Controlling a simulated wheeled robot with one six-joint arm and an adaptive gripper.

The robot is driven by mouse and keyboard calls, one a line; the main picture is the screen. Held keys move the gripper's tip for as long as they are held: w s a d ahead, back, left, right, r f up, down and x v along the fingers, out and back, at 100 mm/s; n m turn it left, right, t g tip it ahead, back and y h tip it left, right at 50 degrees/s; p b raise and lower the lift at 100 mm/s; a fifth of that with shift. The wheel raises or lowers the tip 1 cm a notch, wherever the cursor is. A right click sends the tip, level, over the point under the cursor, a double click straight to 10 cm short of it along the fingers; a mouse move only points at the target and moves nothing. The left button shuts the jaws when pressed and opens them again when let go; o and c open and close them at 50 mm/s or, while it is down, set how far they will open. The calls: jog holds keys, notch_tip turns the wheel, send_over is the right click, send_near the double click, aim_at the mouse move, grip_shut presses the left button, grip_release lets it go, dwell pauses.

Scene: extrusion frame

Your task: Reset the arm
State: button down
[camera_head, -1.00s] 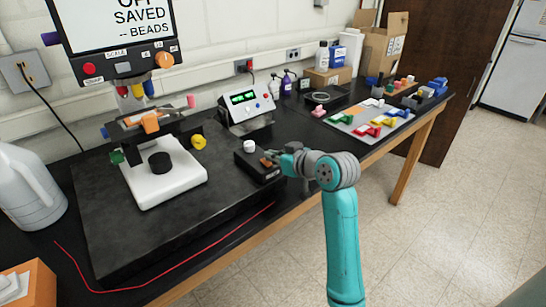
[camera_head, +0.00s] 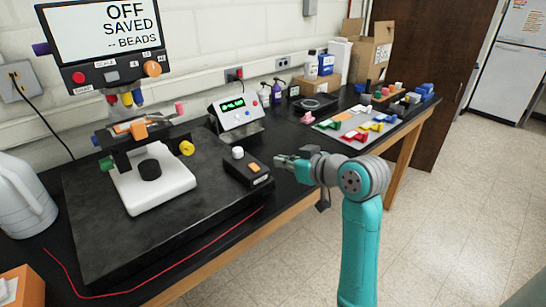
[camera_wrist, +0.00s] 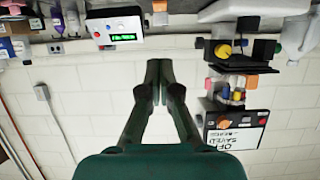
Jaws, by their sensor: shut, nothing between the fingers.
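My gripper (camera_head: 277,160) is at the end of my teal and grey arm, in the middle of the head view. It is in the air to the right of the small black switch box (camera_head: 247,171) and apart from it. In the wrist view my gripper's two dark fingers (camera_wrist: 158,75) meet at their tips, with nothing between them. The wrist view is upside down and faces the wall, with the bench gear along its top.
A black slab (camera_head: 90,222) carries a white microscope-like stand (camera_head: 155,190). A screen (camera_head: 103,32) reads OFF, SAVED, BEADS. A power supply (camera_head: 236,112) stands behind. A tray (camera_head: 340,126) of coloured parts lies at right. The floor (camera_head: 450,220) at right is clear.

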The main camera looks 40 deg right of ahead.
jog(key=shift+s, duration=0.5)
jog(key=s+a+f+m, duration=0.1)
jog(key=s+a+f, duration=0.35)
jog(key=f, duration=0.25)
jog(key=s+a+f+m+h, duration=0.1)
jog(key=s+a+f, duration=0.2)
jog(key=a+f, duration=0.35)
jog(key=s+a+f+m, duration=0.1)
jog(key=s+a+f, duration=0.25)
jog(key=f, duration=0.55)
jog(key=s+a+n, duration=0.1)
jog(key=s+a, duration=0.2)
jog(key=s, duration=1)
jog(key=s+a+n+t+y, duration=0.1)
jog(key=s+a, duration=0.3)
jog(key=s, duration=1)
jog(key=shift+a+f+n, duration=0.2)
jog(key=shift+a+n, duration=0.1)
jog(key=shift+n, duration=0.2)
